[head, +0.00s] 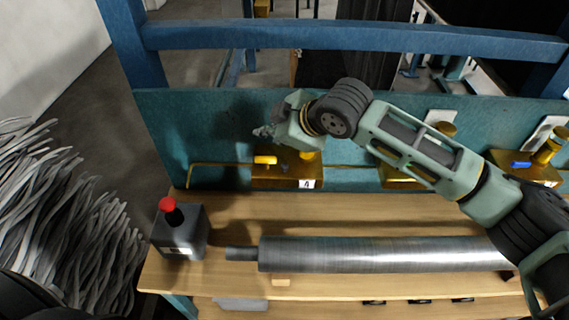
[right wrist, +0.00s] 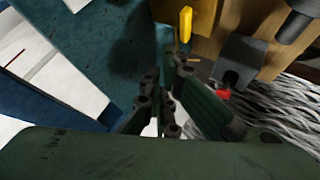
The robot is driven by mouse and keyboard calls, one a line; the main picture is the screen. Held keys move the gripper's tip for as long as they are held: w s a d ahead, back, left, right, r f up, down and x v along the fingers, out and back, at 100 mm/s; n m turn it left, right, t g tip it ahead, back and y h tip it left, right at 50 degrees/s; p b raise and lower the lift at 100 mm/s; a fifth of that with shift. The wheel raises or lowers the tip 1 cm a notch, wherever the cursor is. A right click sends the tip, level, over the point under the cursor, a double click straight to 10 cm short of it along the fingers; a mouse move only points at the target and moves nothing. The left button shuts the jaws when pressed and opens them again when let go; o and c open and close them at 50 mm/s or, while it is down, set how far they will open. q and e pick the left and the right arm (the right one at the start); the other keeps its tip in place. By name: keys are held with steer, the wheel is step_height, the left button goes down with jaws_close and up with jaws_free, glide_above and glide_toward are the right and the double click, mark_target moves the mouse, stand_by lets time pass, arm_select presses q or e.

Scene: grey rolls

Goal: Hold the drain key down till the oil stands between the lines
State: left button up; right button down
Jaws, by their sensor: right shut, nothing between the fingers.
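A brass block (head: 270,182) with a label marked A sits at the back of the bench. A short yellow key (head: 265,160) sticks out on its left; a yellow key also shows in the right wrist view (right wrist: 185,24). My right gripper (head: 264,131) is shut and empty, above and behind that key and apart from it, in front of the teal back panel. The right wrist view shows its closed fingers (right wrist: 158,108). My arm covers the area above the block. I see no oil level or lines. My left gripper is out of view.
A grey box (head: 181,236) with a red knob (head: 167,204) stands at the bench's left. A long grey roll (head: 370,254) lies along the front. Another brass block (head: 525,168) with a blue key (head: 521,164) is at the right. Grey strands (head: 60,225) fill the left.

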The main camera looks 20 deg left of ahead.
steer(key=shift+w+d+r, duration=0.25)
steer(key=shift+w+r, duration=0.45)
steer(key=shift+w, duration=0.05)
steer(key=shift+f, duration=0.15)
steer(key=b, duration=0.7)
glide_above(285, 167)
steer(key=a, duration=0.2)
steer(key=f, duration=0.6)
steer(key=shift+s+d+f, duration=0.1)
steer(key=shift+s+f, duration=0.25)
steer(key=shift+f, duration=0.9)
steer(key=shift+f, duration=0.2)
steer(key=shift+f, duration=0.2)
